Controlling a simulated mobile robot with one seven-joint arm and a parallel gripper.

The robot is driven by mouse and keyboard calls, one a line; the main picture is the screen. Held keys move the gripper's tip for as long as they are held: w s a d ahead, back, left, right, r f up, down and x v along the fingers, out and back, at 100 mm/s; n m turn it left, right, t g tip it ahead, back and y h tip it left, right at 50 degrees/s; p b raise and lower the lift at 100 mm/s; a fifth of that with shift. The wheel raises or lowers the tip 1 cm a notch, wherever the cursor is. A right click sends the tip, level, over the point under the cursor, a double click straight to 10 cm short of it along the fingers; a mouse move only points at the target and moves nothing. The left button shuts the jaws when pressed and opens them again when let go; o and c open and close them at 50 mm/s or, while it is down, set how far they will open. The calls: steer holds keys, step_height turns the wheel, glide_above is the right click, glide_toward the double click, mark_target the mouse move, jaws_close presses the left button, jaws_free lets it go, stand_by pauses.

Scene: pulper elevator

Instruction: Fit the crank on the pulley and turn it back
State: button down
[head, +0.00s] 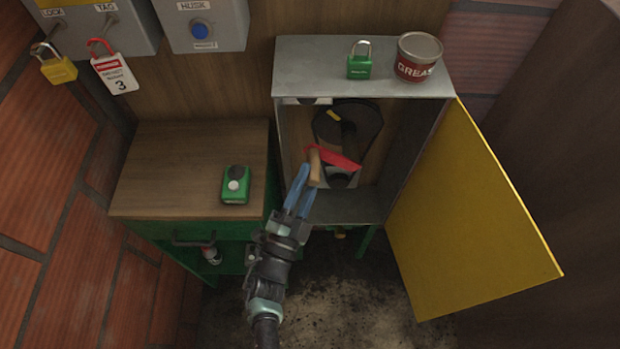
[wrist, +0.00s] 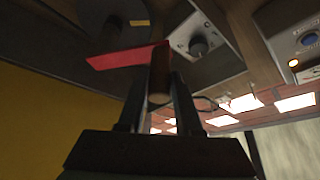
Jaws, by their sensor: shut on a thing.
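The crank has a red arm (head: 333,158) and a wooden handle (head: 314,166). My gripper (head: 303,178) is shut on the wooden handle, at the mouth of the open grey cabinet (head: 360,210). In the wrist view the handle (wrist: 159,75) stands between my fingers and the red arm (wrist: 128,56) reaches left from its far end. The dark pulley (head: 365,117) with a yellow mark (head: 334,116) is inside the cabinet behind the crank. The crank's arm overlaps the pulley's lower part in the head view. I cannot tell whether the crank sits on the hub.
The yellow door (head: 468,225) hangs open on the right. A green padlock (head: 359,66) and a grease tin (head: 417,57) stand on the cabinet. A green device (head: 236,185) lies on the wooden bench top (head: 185,165) at left. Locks hang at the upper left.

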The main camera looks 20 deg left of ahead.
stand_by(0.3)
steer(key=shift+s+a+f+n+t+y+b, duration=0.1)
steer(key=shift+a+f+n+t+y+b, duration=0.1)
steer(key=shift+f+n+b, duration=0.35)
steer(key=shift+s+a+f+n+t+y+b, duration=0.1)
steer(key=shift+a+f+n+b, duration=0.15)
steer(key=shift+n+b, duration=0.4)
steer(key=shift+w+d+r+m+g+h+p, duration=0.2)
steer(key=shift+d+r+m+h+p, duration=0.1)
steer(key=shift+r+m+p, duration=0.55)
steer(key=shift+w+d+r+m+g+h+p, duration=0.1)
steer(key=shift+d+r+m+g+h+p, duration=0.15)
steer(key=shift+m+p, duration=0.65)
steer(key=shift+r, duration=0.1)
steer(key=shift+s+d+p, duration=0.1)
steer(key=shift+s+p, duration=0.05)
steer(key=shift+p, duration=0.2)
